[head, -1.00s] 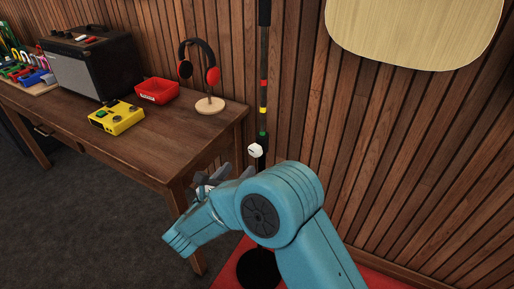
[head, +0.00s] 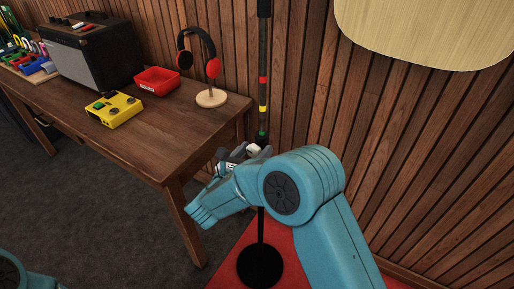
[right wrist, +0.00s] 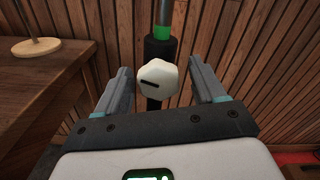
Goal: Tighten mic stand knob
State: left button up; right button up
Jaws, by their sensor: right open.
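The mic stand (head: 262,120) is a thin dark pole with red, yellow and green bands, upright on a round black base (head: 260,262). Its white faceted knob (right wrist: 157,82) with a dark slot shows in the right wrist view, on a black collar below a green ring. In the head view the knob (head: 253,149) is partly hidden by my gripper. My right gripper (right wrist: 162,80) is open, its grey fingers on either side of the knob with gaps on both sides. The knob appears between or just beyond the fingertips; I cannot tell the depth. My left gripper is out of view.
The slatted wall (head: 300,110) is close behind. A red mat (head: 225,262) lies under the base.

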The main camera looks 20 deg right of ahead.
jog(key=shift+w, duration=0.15)
jog(key=c, duration=1)
jog(key=m+b, duration=0.1)
jog(key=b, duration=0.1)
jog(key=m+b, duration=0.1)
jog(key=b, duration=0.1)
jog(key=shift+f+m, duration=0.35)
jog(key=shift+m, duration=0.05)
jog(key=shift+c, duration=0.2)
jog(key=shift+r+m+b, duration=0.25)
jog(key=shift+m+b, duration=0.45)
jog(key=shift+r, duration=0.15)
jog(key=o, duration=1)
jog(key=shift+o, duration=0.2)
